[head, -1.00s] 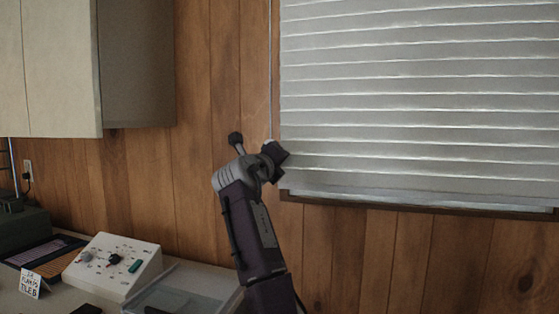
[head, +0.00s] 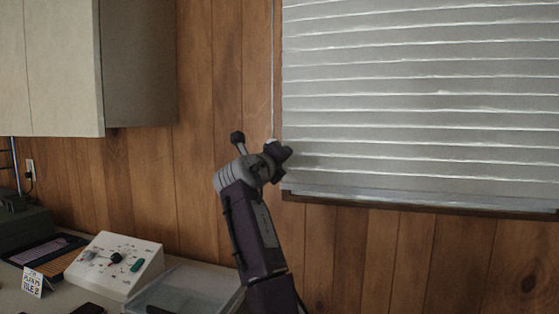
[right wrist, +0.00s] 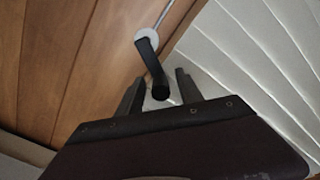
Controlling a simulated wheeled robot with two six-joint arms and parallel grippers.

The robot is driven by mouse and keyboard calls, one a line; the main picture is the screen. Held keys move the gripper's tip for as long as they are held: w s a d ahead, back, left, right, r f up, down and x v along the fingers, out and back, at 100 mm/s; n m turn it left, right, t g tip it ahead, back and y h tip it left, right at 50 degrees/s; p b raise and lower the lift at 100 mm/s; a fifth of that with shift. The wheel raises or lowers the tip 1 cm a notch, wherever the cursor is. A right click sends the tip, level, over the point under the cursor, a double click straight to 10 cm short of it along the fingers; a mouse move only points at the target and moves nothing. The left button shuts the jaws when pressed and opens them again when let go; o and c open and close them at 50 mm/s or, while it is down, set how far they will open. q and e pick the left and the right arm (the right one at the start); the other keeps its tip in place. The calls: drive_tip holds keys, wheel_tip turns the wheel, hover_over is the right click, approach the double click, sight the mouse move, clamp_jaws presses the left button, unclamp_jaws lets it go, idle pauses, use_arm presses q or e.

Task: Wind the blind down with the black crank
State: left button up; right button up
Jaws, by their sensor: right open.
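The blind (head: 420,100) hangs over the window with pale grey slats, its bottom edge close above the wooden sill. A thin rod (head: 272,70) runs down along its left side to the crank's pale hub. The black crank (right wrist: 150,62) shows in the right wrist view, bending from the hub towards the camera. My right gripper (right wrist: 160,90) is open, with one finger on each side of the crank's handle end. I see gaps there, and contact is not clear. In the head view my right gripper (head: 272,164) partly hides the crank. My left gripper is out of view.
A wall cabinet (head: 140,65) hangs at upper left. Below it a counter carries a white control box (head: 115,263), a small sign card (head: 33,283) and a clear tray (head: 185,290). The wood-panelled wall (head: 360,250) under the window is bare.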

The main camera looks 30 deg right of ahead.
drive_tip(key=b+v, duration=0.4)
drive_tip(key=v, duration=0.5)
